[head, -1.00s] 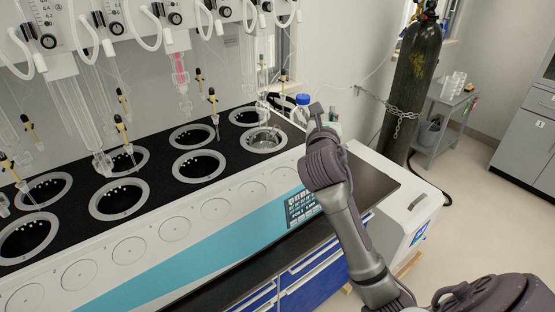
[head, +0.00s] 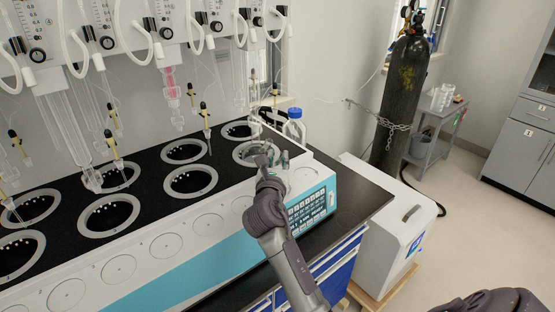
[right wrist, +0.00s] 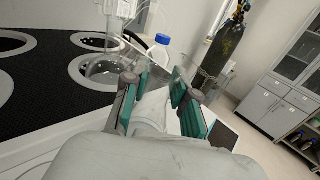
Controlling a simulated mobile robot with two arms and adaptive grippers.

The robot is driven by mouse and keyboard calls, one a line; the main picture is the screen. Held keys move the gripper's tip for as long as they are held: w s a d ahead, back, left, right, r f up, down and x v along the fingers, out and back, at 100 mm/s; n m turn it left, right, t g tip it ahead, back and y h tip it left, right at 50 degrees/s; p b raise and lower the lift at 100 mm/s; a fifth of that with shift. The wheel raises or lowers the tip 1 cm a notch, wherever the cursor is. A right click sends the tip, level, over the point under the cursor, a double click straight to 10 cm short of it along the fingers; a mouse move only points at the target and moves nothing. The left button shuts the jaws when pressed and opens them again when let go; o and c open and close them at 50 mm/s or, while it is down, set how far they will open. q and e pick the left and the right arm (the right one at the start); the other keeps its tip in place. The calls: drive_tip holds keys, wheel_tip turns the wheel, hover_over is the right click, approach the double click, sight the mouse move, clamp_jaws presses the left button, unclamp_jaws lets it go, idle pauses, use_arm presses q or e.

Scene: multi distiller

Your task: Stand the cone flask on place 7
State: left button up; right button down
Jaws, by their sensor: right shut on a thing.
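My right gripper (head: 270,158) is at the front edge of the rightmost front place (head: 258,152) of the black-topped apparatus. In the right wrist view its fingers (right wrist: 158,90) stand a little apart, closed on the cone flask (right wrist: 156,88). The flask is clear glass and hard to make out against the background; its outline is mostly lost. Clear glass also shows over the ring at left of the fingers in that view; I cannot tell what it belongs to. I cannot read which place is number 7. My left gripper is out of view.
A blue-capped bottle (head: 294,127) stands behind the right end of the apparatus. Glass tubes and yellow-tipped droppers (head: 206,117) hang above the places. The other ringed places (head: 190,181) look dark inside. A chained gas cylinder (head: 405,100) stands at right.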

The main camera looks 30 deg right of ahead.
drive_tip(key=c, duration=0.9)
unclamp_jaws()
drive_tip(key=b+v, duration=0.1)
drive_tip(key=v, duration=1.1)
drive_tip(key=shift+r, duration=0.1)
